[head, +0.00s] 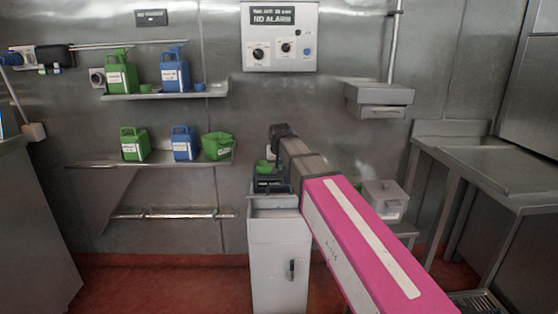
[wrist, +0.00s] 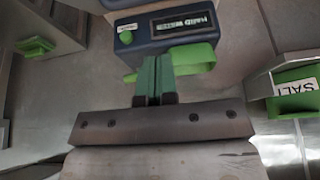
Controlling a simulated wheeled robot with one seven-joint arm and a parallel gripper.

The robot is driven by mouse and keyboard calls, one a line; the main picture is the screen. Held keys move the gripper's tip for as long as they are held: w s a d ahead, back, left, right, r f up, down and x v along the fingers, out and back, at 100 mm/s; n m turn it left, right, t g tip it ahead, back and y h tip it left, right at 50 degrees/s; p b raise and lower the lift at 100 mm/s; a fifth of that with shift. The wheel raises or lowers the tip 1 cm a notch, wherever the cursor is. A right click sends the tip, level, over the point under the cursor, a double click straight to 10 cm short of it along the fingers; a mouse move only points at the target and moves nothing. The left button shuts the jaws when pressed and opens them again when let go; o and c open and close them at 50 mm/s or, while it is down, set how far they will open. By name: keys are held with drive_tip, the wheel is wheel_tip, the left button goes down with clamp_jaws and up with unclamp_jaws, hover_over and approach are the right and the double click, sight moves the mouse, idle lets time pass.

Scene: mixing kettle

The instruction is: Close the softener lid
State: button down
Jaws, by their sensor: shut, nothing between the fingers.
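The softener is the pale grey cabinet (head: 279,260) with a dark top unit (head: 268,184), standing on the floor in the middle of the head view. In the wrist view a dark blue panel (wrist: 165,32) with a small display and a round green button lies just beyond my gripper (wrist: 153,62). A bright green tab (wrist: 195,57) shows right beside the fingertips; whether they touch it I cannot tell. My gripper is shut and empty. In the head view my arm hides much of the area above the softener. I cannot make out the lid or its angle.
In the wrist view a box labelled SALT (wrist: 295,88) is at right and a grey box with a green handle (wrist: 38,46) at upper left. Shelves with green and blue jugs (head: 121,76) are at left; a steel table (head: 490,170) is at right. Open floor shows left of the softener.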

wheel_tip(320, 180, down, 4)
drive_tip(key=shift+w+r, duration=0.1)
drive_tip(key=shift+s+f, duration=0.15)
drive_tip(key=shift+f, duration=0.4)
drive_tip(key=shift+s+f, duration=0.15)
drive_tip(key=shift+f, duration=0.35)
drive_tip(key=shift+s, duration=0.1)
